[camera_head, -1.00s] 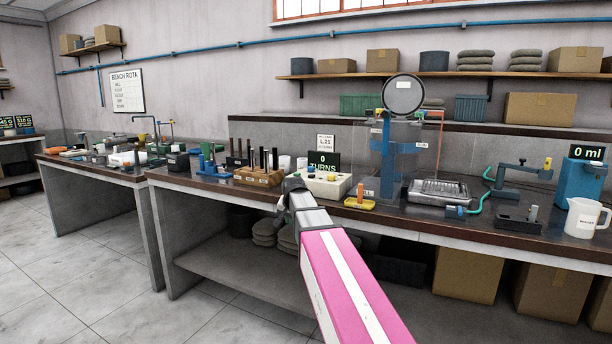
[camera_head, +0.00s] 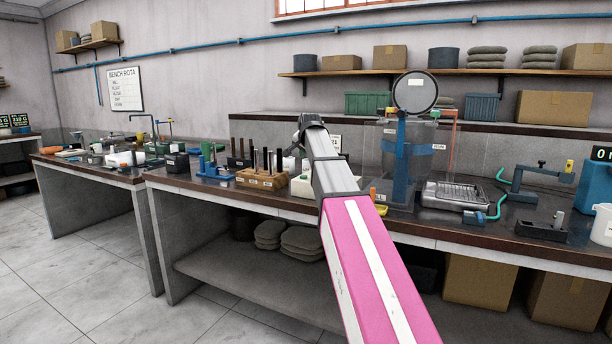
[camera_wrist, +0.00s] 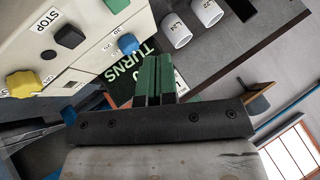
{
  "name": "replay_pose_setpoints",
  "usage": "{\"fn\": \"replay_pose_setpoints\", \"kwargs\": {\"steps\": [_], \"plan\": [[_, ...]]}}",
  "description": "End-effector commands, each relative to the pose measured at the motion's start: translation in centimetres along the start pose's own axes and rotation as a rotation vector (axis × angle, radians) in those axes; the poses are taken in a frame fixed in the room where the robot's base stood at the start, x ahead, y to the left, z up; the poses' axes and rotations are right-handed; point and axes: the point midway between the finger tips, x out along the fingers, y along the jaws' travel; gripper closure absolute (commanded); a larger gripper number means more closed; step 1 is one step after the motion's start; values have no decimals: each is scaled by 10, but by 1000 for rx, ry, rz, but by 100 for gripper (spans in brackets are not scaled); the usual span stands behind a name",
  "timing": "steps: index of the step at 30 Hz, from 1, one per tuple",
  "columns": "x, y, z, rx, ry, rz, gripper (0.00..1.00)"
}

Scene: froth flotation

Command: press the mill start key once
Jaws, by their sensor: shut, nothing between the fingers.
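The mill control box (camera_wrist: 45,55) is a cream box at the upper left of the wrist view, seen at a tilt. I cannot read which is the start key. My gripper (camera_wrist: 157,62) has its green fingers together and empty, apart from the keys. In the head view the box (camera_head: 300,188) is mostly hidden behind my arm, with my gripper above it.
A dark TURNS display (camera_wrist: 130,75) lies behind my fingers in the wrist view. Two white cups (camera_wrist: 176,28) stand close by. In the head view, a wooden block with dark rods (camera_head: 262,180) stands left of the box and a clear-walled rig (camera_head: 415,160) right of it.

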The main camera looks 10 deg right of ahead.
Motion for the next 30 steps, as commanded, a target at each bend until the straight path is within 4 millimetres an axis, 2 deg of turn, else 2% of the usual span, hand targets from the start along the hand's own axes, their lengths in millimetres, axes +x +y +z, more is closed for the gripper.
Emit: {"fn": "replay_pose_setpoints", "kwargs": {"steps": [1, 6, 17, 23, 30], "plan": [[-5, -7, -7, 10, 8, -7, 100], [-16, -16, -17, 29, 21, -20, 100], [-17, -16, -18, 32, 22, -21, 100], [-11, -12, -13, 32, 21, -21, 100], [8, 1, 1, 31, 21, -20, 100]]}}
